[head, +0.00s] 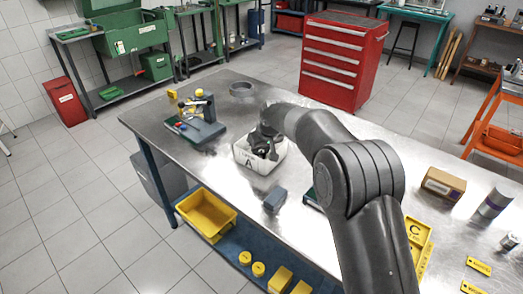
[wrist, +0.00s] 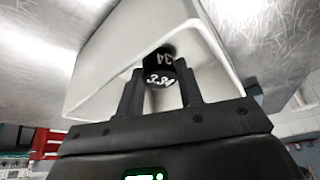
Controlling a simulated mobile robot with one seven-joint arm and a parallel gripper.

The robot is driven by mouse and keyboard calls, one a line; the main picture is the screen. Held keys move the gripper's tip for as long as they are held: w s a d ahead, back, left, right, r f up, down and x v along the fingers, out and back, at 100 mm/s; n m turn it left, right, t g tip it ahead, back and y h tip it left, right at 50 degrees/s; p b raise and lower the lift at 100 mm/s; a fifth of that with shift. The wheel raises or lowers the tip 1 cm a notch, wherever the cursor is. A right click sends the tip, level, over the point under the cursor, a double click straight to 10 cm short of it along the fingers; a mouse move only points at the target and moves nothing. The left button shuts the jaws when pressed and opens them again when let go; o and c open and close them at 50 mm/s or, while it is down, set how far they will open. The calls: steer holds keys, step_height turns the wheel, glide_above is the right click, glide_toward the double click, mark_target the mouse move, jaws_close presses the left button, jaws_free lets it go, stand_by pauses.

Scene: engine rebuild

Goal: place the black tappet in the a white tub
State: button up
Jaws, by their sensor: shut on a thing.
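The black tappet (wrist: 162,70) is a small dark cylinder with white markings, held between the two fingers of my gripper (wrist: 160,92) in the wrist view. My gripper is shut on it. The white tub (wrist: 100,65) surrounds the tappet in the wrist view, with its walls on both sides of the fingers. In the head view the white tub (head: 258,164), marked "A", stands on the metal workbench, and my gripper (head: 262,150) is over and partly in its opening. The tappet cannot be made out clearly in the head view.
A yellow tray (head: 416,240), a cardboard box (head: 443,184) and a cylinder (head: 495,201) are at the right.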

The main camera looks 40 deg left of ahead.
steer(key=shift+f, duration=0.2)
steer(key=o, duration=1)
steer(key=shift+c, duration=0.2)
steer(key=shift+r, duration=0.1)
